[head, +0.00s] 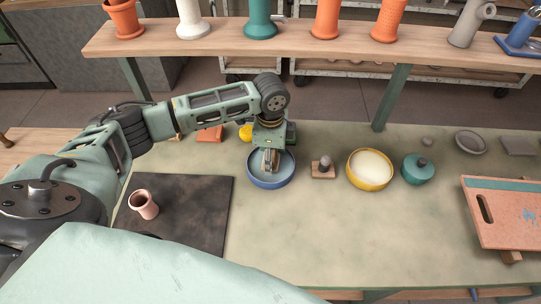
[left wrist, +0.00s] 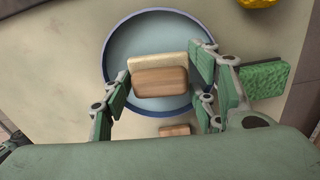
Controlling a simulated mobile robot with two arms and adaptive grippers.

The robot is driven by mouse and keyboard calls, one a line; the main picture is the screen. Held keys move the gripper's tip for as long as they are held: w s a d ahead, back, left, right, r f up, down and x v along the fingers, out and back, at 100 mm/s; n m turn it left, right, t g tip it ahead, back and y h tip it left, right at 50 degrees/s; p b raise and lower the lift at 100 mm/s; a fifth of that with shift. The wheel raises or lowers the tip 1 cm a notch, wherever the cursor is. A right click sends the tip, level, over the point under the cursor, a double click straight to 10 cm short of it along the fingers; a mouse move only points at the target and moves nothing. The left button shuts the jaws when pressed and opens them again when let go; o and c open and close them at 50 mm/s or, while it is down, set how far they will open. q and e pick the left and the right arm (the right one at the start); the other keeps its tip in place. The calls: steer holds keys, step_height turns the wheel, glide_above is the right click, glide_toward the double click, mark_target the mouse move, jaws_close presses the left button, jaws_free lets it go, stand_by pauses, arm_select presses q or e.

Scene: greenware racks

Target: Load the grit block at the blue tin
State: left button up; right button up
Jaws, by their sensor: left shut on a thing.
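The blue tin (head: 270,185) is a round, shallow dish with a dark blue rim and a pale blue-grey inside. Its rim (left wrist: 108,48) also shows in the left wrist view. My left gripper (head: 270,160) points down over the tin. It is shut on the grit block (left wrist: 160,82), which has a wooden face and a cream layer along one side. The block lies between the green finger pads, within the tin's outline. Whether it touches the tin's floor I cannot tell. My right gripper is in neither view.
A green sponge-like block (left wrist: 264,80) and a yellow lump (head: 246,132) lie behind the tin. To its right are a grey-knobbed wooden block (head: 323,172), a yellow bowl (head: 370,184) and a teal lidded pot (head: 418,172). A pink cup (head: 143,204) stands on a dark mat. The front table is clear.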

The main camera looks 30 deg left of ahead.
arm_select(q)
steer(key=shift+f, duration=0.4)
stand_by(0.8)
steer(key=shift+s+f+p, duration=0.1)
steer(key=shift+p, duration=0.25)
stand_by(1.4)
step_height(320, 180, up, 7)
steer(key=p, duration=0.8)
stand_by(0.5)
stand_by(0.3)
